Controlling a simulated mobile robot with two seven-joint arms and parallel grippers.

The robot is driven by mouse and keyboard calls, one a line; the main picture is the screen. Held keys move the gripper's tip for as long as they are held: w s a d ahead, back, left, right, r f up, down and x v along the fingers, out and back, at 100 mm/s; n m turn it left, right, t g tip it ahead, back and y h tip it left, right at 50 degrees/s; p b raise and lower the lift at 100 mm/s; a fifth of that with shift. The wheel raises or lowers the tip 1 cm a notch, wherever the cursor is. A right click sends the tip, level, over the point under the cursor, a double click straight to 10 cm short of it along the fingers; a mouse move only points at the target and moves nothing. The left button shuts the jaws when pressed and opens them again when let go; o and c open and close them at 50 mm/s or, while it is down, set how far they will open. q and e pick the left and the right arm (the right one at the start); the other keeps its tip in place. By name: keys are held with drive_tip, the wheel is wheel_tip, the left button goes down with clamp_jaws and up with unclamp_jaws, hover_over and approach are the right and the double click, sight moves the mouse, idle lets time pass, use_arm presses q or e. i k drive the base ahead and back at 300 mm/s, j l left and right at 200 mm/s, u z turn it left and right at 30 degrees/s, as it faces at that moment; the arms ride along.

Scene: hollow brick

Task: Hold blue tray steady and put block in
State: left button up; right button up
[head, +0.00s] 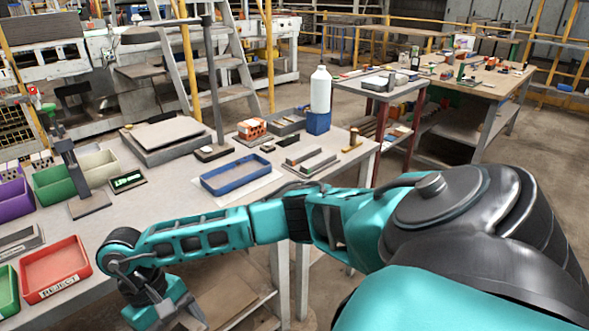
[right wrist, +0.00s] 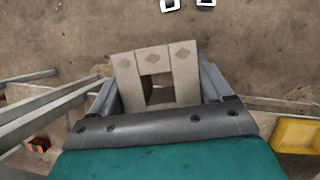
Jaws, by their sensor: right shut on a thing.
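The blue tray (head: 207,185) lies on a white sheet near the middle front of the workbench in the head view. It looks empty. My right gripper (right wrist: 160,92) is shut on a beige-grey hollow block (right wrist: 186,72) with a square hole and diamond marks, gripped from both sides. In the head view my right arm crosses from the right in front of the bench. My left gripper is not in view, and nothing touches the tray.
The red reject bin (head: 55,267), green bin (head: 62,182) and purple bin (head: 14,200) stand at the left. A black lamp post (head: 214,80), an orange brick (head: 252,128) and a white bottle (head: 320,90) on a blue block stand behind the tray. Bench space left of the tray is clear.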

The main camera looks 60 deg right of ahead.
sight(237, 174)
drive_tip(key=l+z, duration=0.25)
drive_tip(key=i+l+z, duration=0.1)
drive_tip(key=l+z, duration=0.15)
drive_tip(key=i+l, duration=0.1)
drive_tip(key=l, duration=0.3)
drive_tip(key=i+l, duration=0.1)
drive_tip(key=l, duration=0.35)
